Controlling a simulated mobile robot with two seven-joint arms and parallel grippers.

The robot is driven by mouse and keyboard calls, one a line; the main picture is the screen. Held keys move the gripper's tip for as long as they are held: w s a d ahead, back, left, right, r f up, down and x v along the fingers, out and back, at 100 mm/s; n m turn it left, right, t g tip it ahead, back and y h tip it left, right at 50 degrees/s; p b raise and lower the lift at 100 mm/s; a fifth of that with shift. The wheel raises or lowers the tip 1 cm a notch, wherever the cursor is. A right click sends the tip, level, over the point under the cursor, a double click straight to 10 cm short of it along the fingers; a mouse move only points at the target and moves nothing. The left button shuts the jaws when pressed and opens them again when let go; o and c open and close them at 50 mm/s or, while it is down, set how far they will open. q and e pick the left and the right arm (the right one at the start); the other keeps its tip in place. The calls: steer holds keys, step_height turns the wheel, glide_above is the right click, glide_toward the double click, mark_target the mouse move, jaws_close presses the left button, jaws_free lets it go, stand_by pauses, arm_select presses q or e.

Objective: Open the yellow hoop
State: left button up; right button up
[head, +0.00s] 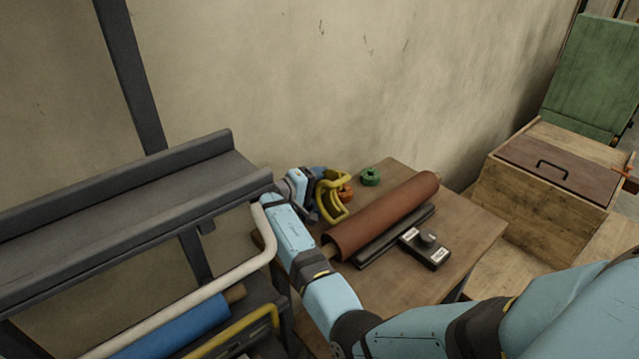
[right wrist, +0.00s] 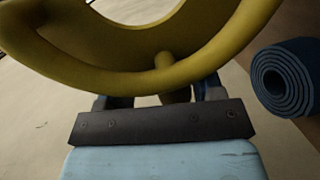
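A yellow bent bar (head: 232,332), which looks like a hoop, is partly in view on the lower rack at the bottom left; its lower end is cut off. A separate yellow curved, looped piece (head: 333,196) is beside my right gripper (head: 308,190), over the table's far left corner. In the right wrist view a large yellow ring (right wrist: 95,80) with a short peg is close in front of my right gripper (right wrist: 162,97). The ring and peg partly cover the fingers, so I cannot tell whether they hold it. My left gripper is not in view.
A wooden crate (head: 540,210) stands at right.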

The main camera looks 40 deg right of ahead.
steer(key=a+r+b, duration=0.1)
steer(key=a+r, duration=0.1)
steer(key=a, duration=1)
steer(key=shift+w, duration=0.2)
steer(key=shift+d, duration=0.1)
